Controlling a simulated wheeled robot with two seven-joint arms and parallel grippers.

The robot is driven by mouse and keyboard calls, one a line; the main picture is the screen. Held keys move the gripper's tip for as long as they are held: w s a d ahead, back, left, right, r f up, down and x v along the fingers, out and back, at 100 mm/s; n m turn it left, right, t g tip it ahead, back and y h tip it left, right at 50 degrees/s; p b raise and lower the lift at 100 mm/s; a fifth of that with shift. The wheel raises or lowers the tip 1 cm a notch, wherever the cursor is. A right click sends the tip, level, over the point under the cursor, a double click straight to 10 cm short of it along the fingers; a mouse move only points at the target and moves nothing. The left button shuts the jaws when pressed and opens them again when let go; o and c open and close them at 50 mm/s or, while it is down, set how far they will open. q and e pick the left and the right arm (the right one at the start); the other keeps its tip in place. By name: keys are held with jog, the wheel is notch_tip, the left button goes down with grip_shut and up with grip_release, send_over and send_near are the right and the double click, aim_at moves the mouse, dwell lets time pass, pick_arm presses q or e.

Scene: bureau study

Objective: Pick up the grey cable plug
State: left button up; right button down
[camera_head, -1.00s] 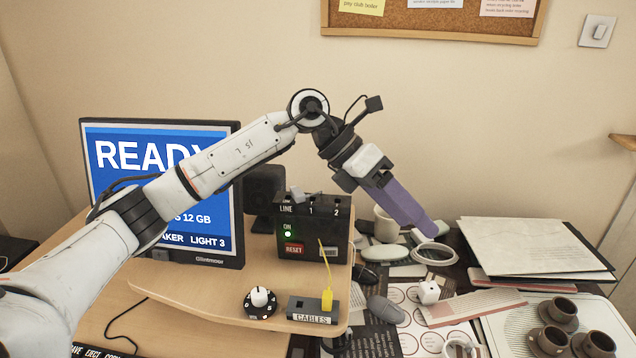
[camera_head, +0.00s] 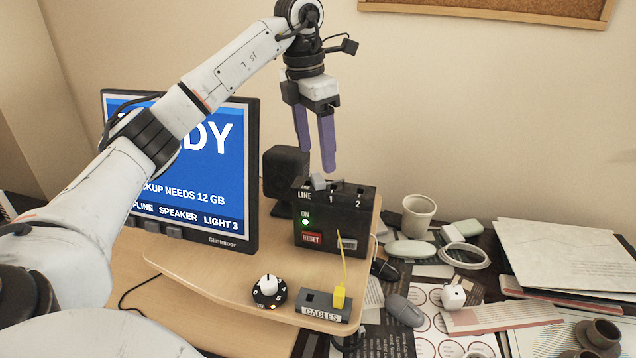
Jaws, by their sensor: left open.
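The grey cable plug (camera_head: 319,182) sits on top of the black box (camera_head: 333,217), at the slot above the word LINE. Whether it is seated in the slot, I cannot tell. My left gripper (camera_head: 317,158) points down with its two purple fingers apart and empty. Its fingertips show just above the plug in the picture; they do not appear to be around it. My right gripper is not in view.
A monitor (camera_head: 231,192) and a dark speaker (camera_head: 286,178) stand left of the box. In front are a knob (camera_head: 269,292) and a CABLES holder (camera_head: 323,313) with a yellow plug (camera_head: 339,297). A cup (camera_head: 418,216), a mouse (camera_head: 405,310) and papers clutter the right side.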

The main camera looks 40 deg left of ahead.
aim_at(317, 176)
pick_arm(q)
notch_tip(317, 176, down, 4)
jog(key=shift+r, duration=0.1)
jog(key=shift+f, duration=0.6)
jog(key=c, duration=1.1)
jog(key=shift+c, duration=0.2)
notch_tip(317, 176, up, 10)
jog(key=p, duration=0.1)
jog(key=shift+p, duration=0.3)
